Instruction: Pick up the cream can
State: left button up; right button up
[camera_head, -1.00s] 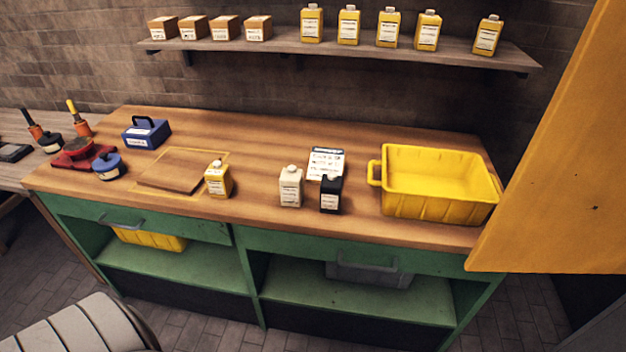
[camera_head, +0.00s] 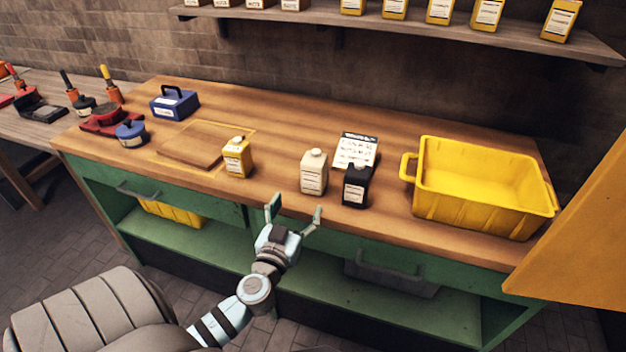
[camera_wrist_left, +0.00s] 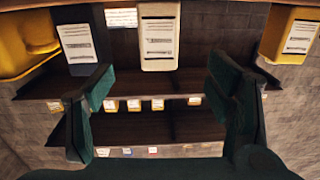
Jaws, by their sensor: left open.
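The cream can (camera_head: 314,172) stands upright on the wooden workbench (camera_head: 290,137), with a white label on its front. A black can (camera_head: 356,186) stands close to its right. My left gripper (camera_head: 295,210) is open and empty at the bench's front edge, in front of the cream can and slightly to its left. In the left wrist view, which looks upside down, the cream can (camera_wrist_left: 158,40) is at the top middle, beyond the gap between the spread fingers (camera_wrist_left: 162,76). My right gripper is not in view.
A yellow can (camera_head: 237,158) stands left by a wooden board (camera_head: 205,145). A yellow bin (camera_head: 480,190) is right of the black can, and a printed card (camera_head: 357,151) lies behind the cans. A blue box (camera_head: 174,104) stands far left. A wall shelf (camera_head: 400,20) holds boxes and yellow cans.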

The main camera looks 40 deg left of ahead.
aim_at(314, 168)
pick_arm(q)
jog(key=x, duration=0.4)
jog(key=p+x, duration=0.1)
jog(key=x, duration=0.4)
jog(key=r+p+x, duration=0.1)
jog(key=x, duration=0.4)
jog(key=shift+w, duration=0.25)
jog(key=shift+s+r, duration=0.1)
jog(key=shift+r, duration=0.05)
jog(key=c, duration=1.6)
jog(key=shift+c, duration=0.2)
